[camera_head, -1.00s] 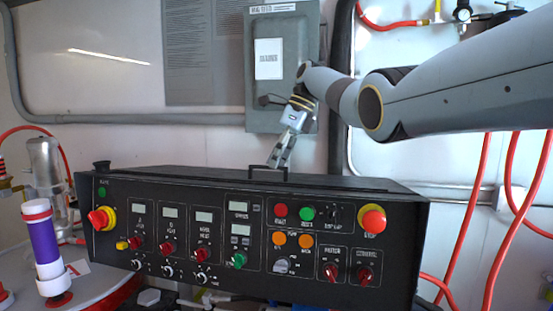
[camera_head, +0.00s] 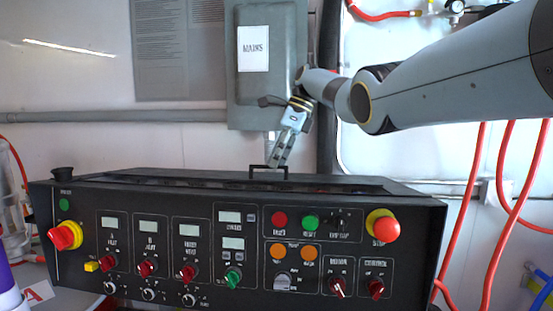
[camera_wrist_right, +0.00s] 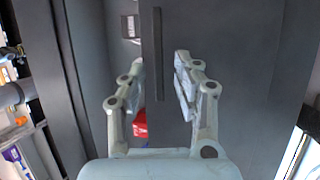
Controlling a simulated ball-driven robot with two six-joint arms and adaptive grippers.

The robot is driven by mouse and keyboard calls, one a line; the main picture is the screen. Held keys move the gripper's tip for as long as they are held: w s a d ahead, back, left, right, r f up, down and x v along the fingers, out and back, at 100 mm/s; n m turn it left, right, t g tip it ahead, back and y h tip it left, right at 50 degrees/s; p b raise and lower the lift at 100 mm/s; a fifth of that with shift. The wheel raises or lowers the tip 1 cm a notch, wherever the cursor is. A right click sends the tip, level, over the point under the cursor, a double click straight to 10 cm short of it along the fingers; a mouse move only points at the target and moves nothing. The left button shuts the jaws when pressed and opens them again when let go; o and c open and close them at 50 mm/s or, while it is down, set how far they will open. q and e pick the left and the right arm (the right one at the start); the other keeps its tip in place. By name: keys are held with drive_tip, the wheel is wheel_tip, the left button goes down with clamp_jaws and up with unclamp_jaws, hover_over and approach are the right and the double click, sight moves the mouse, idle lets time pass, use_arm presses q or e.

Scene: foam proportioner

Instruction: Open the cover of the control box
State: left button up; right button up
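The control box (camera_head: 240,240) is a wide black console with a sloped front of buttons, knobs and small displays. Its dark top cover (camera_head: 150,178) has a black handle (camera_head: 268,167) in the middle; the handle also shows as a dark bar in the right wrist view (camera_wrist_right: 158,40). My right gripper (camera_head: 280,162) points down just above the handle. In the right wrist view it is open (camera_wrist_right: 159,62), with one finger on each side of the handle; contact is not clear. A gap along the cover edge there shows a red part (camera_wrist_right: 140,123). My left gripper is out of view.
A grey mains box (camera_head: 266,95) hangs on the wall behind my right gripper. Red hoses (camera_head: 495,205) hang at the right. A white and purple cylinder (camera_head: 8,290) stands at the left edge. Free space lies above the console on the left.

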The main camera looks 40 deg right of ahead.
drive_tip(key=shift+r, duration=0.1)
drive_tip(key=shift+d+r, duration=0.15)
drive_tip(key=shift+r, duration=0.15)
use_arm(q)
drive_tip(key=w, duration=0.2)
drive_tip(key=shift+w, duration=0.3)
use_arm(e)
drive_tip(key=v, duration=0.6)
drive_tip(key=shift+r, duration=0.25)
drive_tip(key=shift+s+d, duration=0.1)
drive_tip(key=shift+d, duration=0.05)
drive_tip(key=shift+c, duration=0.3)
